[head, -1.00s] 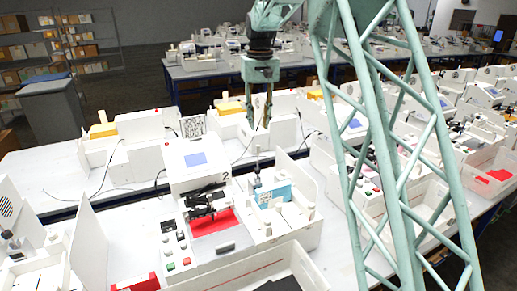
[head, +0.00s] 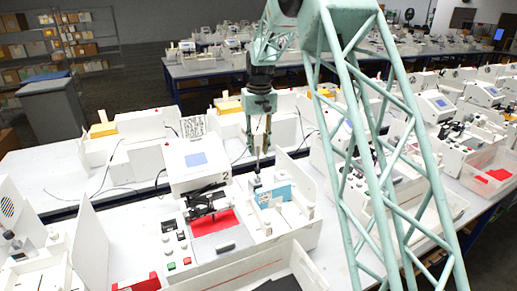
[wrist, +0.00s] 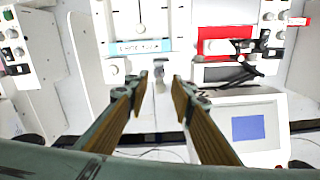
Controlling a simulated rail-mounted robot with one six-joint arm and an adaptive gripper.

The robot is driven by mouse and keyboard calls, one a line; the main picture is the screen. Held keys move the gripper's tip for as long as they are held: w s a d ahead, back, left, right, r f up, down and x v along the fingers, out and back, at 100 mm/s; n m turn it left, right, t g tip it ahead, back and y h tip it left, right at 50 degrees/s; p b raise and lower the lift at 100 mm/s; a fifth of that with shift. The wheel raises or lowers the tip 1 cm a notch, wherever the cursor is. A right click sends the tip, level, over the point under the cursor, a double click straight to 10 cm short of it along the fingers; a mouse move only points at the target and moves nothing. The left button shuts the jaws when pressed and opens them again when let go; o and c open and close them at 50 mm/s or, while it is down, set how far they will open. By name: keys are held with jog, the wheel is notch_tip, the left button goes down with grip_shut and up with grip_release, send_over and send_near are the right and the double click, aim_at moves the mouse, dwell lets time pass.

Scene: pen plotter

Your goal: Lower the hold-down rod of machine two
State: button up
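Machine two (head: 197,177) is a white unit with a small screen and a "2" on its edge. Its thin upright hold-down rod (head: 258,168) stands behind the light-blue block (head: 273,196) on the machine's right part. My gripper (head: 258,153) points down over the rod, its two fingers apart. In the wrist view the open fingers (wrist: 160,80) frame a small grey piece (wrist: 158,84), which looks like the rod's top. I cannot tell whether either finger touches it. The blue block also shows in the wrist view (wrist: 140,46).
A black pen mechanism (head: 207,203) stands over a red sheet (head: 212,222) left of the rod. An upright white panel (head: 297,180) stands close to the right of the gripper. Another bench with machines lies behind.

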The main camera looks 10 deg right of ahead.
jog(key=shift+f, duration=0.2)
jog(key=shift+c, duration=0.2)
grip_shut()
